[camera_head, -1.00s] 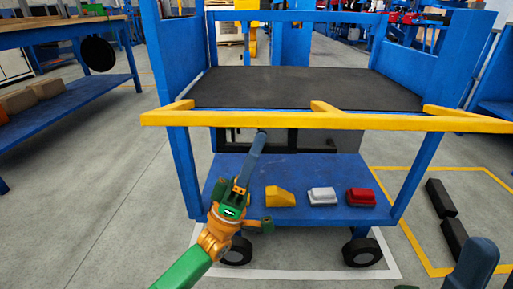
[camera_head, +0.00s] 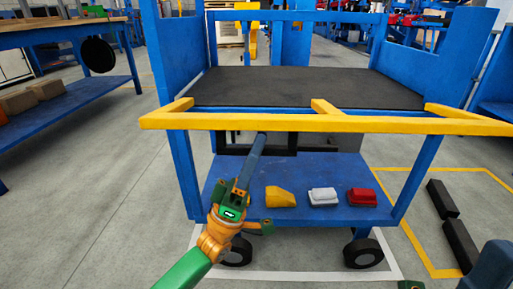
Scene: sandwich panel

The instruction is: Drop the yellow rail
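The yellow rail (camera_head: 290,123) spans the front of the blue cart (camera_head: 181,165), just below and in front of the black top surface (camera_head: 300,88). Its short yellow side pieces reach back toward the cart. My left gripper (camera_head: 259,145) comes up from the lower left. Its dark blue finger part ends just under the rail, left of the rail's middle; I cannot tell whether it touches the rail. Only one bar-like finger outline shows, so its opening is unclear. Part of my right arm shows at the bottom right corner; its fingertips are not visible.
A yellow block (camera_head: 279,197), a white block (camera_head: 323,197) and a red block (camera_head: 362,197) sit on the cart's lower shelf. Dark bars (camera_head: 442,198) lie on the floor to the right. A blue workbench (camera_head: 75,100) stands at the left. Floor between bench and cart is clear.

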